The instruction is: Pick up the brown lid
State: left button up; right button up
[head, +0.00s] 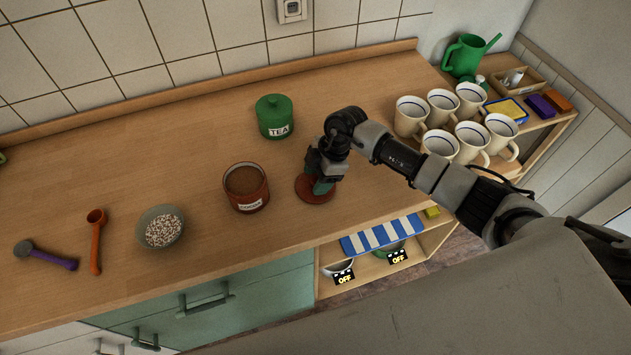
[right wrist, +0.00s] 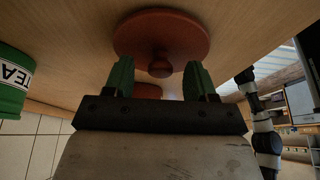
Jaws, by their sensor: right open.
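The brown lid (head: 304,194) is a flat reddish-brown disc lying on the wooden counter, right of the open brown canister (head: 246,187) with its white label. The right wrist view shows the lid (right wrist: 135,35) close up, with its round knob (right wrist: 160,64) facing my gripper. My right gripper (head: 323,184) is over the lid and covers part of it in the head view. In the right wrist view my right gripper (right wrist: 160,72) has its green fingers apart, one on each side of the knob, with gaps. Contact cannot be told. My left gripper is out of view.
A green TEA canister (head: 274,118) stands behind the lid. A bowl (head: 161,228), an orange scoop (head: 96,240) and a purple-handled spoon (head: 45,256) lie to the left. Several cream mugs (head: 441,144) stand to the right. The counter's front edge is close to the lid.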

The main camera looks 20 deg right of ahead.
jog(key=c, duration=1)
